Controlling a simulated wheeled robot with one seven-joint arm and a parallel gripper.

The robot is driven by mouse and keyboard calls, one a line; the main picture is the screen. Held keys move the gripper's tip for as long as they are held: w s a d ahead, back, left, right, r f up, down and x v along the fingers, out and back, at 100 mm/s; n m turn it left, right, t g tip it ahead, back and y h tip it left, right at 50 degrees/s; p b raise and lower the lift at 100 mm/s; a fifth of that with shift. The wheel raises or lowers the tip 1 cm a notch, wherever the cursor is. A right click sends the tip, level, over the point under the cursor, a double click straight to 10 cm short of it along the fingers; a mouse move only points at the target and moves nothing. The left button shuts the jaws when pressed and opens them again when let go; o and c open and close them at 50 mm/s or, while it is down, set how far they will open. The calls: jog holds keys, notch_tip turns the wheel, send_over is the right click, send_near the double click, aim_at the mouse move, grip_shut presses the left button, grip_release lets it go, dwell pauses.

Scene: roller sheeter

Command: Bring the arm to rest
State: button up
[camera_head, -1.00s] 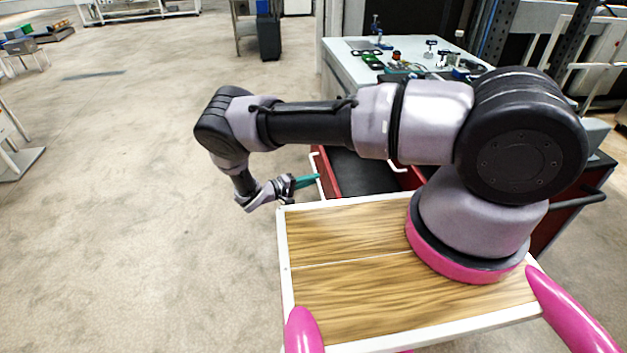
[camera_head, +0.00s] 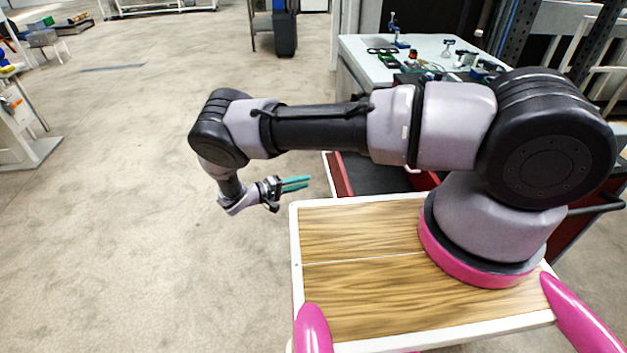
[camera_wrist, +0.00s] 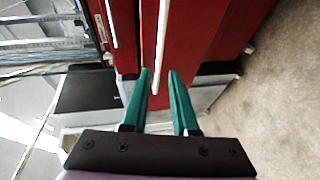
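My gripper (camera_head: 297,184) has two teal fingers and hangs low beyond the left edge of my wooden top, over the floor. The fingers are apart, with nothing between them; the wrist view also shows the two fingers of my gripper (camera_wrist: 160,85) spread and empty. My arm is bent, reaching left from its pink-ringed base and then down to the wrist. In the wrist view, a red cabinet front (camera_wrist: 195,35) lies past the fingertips, apart from them as far as I can tell.
A white-topped workbench (camera_head: 355,45) with small parts stands behind my arm. A red drawer (camera_head: 340,175) stands open below it, near my gripper. A dark bin (camera_head: 285,35) stands at the back.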

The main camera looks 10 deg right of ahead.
jog(key=shift+v, duration=0.85)
